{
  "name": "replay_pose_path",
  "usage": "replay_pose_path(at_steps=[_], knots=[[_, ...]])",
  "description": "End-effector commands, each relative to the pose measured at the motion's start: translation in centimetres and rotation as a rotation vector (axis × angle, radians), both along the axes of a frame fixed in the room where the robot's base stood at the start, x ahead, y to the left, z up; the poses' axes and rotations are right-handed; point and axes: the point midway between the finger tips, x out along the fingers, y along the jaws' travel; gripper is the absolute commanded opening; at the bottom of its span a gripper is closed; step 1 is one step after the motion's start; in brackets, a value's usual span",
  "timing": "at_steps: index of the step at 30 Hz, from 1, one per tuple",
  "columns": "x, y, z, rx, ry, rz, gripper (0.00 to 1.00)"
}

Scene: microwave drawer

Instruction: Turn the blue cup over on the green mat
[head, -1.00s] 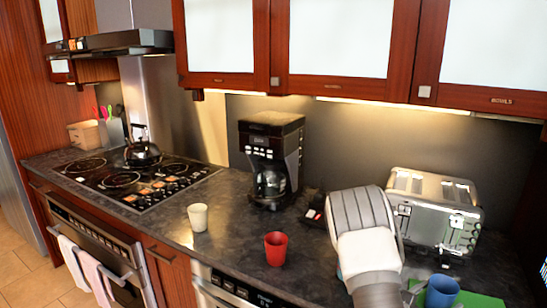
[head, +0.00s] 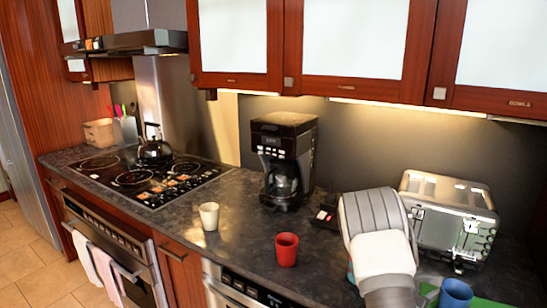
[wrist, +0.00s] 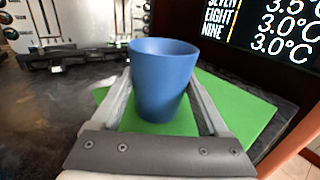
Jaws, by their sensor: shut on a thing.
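The blue cup (head: 455,294) is at the bottom right of the head view, at the green mat (head: 487,303). In the wrist view the blue cup (wrist: 162,85) stands upright, its mouth up and its narrower base down. The green mat (wrist: 236,108) spreads under and behind it. My gripper (wrist: 161,88) is shut on the cup, one finger along each side. I cannot tell whether the cup's base touches the mat. In the head view my arm hides part of the counter, and my fingers do not show clearly.
A silver toaster (head: 446,222) stands behind the mat. A red cup (head: 287,249) and a white cup (head: 209,216) stand on the counter to the left, with a coffee maker (head: 284,160) behind. A lit display (wrist: 275,25) is at the right in the wrist view.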

Motion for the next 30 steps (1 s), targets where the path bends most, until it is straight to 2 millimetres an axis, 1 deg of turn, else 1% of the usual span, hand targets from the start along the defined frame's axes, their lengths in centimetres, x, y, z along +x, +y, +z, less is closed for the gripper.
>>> replay_pose_path(at_steps=[6, 24, 30], knots=[[0.0, 0.0, 2.3, -0.001, -0.002, 0.000, 0.21], [0.0, 0.0, 8.3, -0.001, 0.000, 0.001, 0.21], [0.0, 0.0, 9.9, -0.001, 0.000, 0.001, 0.21]])
